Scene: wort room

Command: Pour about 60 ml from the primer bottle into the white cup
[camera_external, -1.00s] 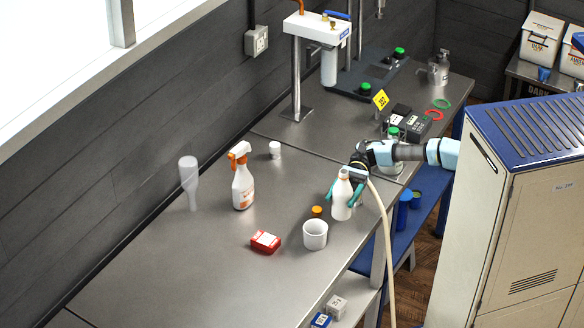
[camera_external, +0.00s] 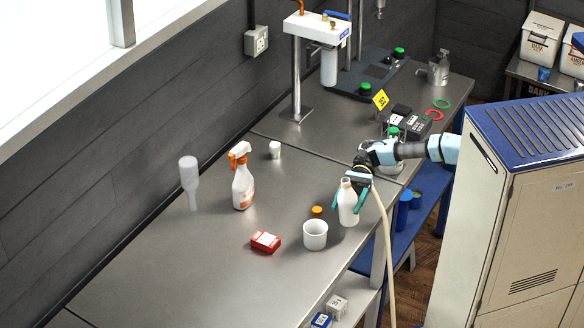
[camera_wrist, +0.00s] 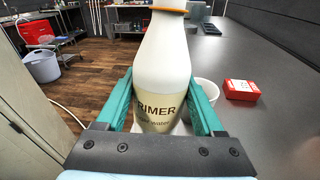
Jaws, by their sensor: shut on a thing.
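My gripper (camera_external: 350,203) is shut around the white primer bottle (camera_external: 347,206), one teal finger on each side. In the wrist view the bottle (camera_wrist: 165,60) fills the middle, with "PRIMER" on its label; its base is hidden. It looks near upright; whether it touches the bench I cannot tell. The white cup (camera_external: 315,241) stands upright on the bench, to the left of the bottle and nearer the outside camera. The cup (camera_wrist: 207,90) shows partly behind the bottle in the wrist view. What is in the cup cannot be made out.
An orange cap (camera_external: 317,211) lies behind the cup. A red box (camera_external: 265,241) lies to its left. A spray bottle (camera_external: 243,185), a clear upturned bottle (camera_external: 190,180) and a small white jar (camera_external: 275,150) stand farther back. The bench's near left is clear.

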